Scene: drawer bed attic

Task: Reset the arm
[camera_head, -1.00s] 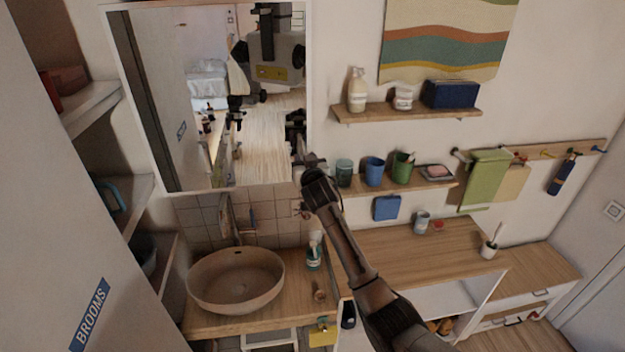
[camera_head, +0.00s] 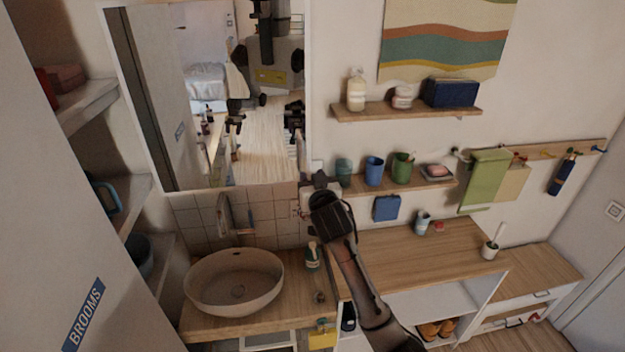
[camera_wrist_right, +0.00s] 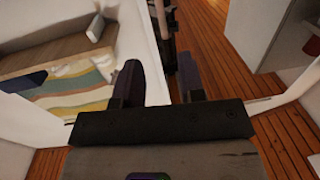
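My right arm comes up from the bottom of the head view. Its dark gripper (camera_head: 320,184) is in front of the wall beside the mirror's lower right corner. In the right wrist view the two dark fingers of this gripper (camera_wrist_right: 160,78) stand apart with nothing between them, so it is open and empty. My left gripper does not show directly in the head view. The mirror (camera_head: 215,110) reflects parts of my body, too small to read a gripper state from.
A round basin (camera_head: 234,285) sits on a wooden counter below the mirror, with a soap bottle (camera_head: 312,258) beside it. Shelves with cups (camera_head: 374,172) and a lower wooden top (camera_head: 420,255) lie right of my arm. A cabinet marked BROOMS (camera_head: 60,230) stands left.

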